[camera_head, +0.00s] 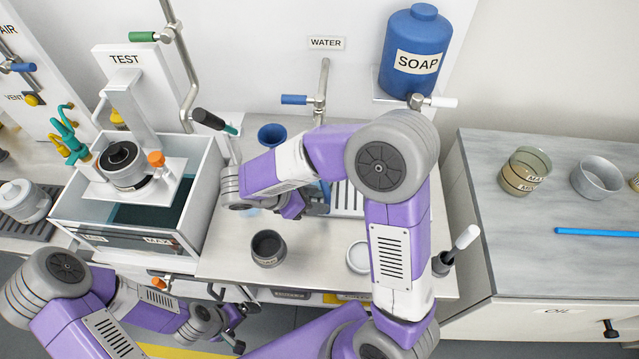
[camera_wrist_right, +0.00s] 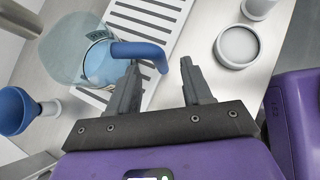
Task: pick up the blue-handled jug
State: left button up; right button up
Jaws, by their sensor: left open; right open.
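My right gripper (camera_wrist_right: 160,75) is open. Its left finger overlaps the lower part of the handle in that view, and the handle's curved end shows between the fingers. I cannot tell whether they touch. In the head view my right arm hides most of the jug, and my right gripper (camera_head: 300,204) shows only partly. My left gripper (camera_head: 240,320) is open and empty, low at the front of the bench, away from the jug.
A slotted drain grid (camera_wrist_right: 143,20) lies beside the jug, and a blue funnel (camera_wrist_right: 14,110) stands to its left. A dark cup (camera_head: 268,248) and a white round dish (camera_head: 359,257) stand on the bench. A glass-walled test tank (camera_head: 202,200) is at left.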

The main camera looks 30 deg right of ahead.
jog(key=b+x, duration=0.2)
jog(key=x, duration=0.5)
jog(key=shift+f, duration=0.1)
grip_shut()
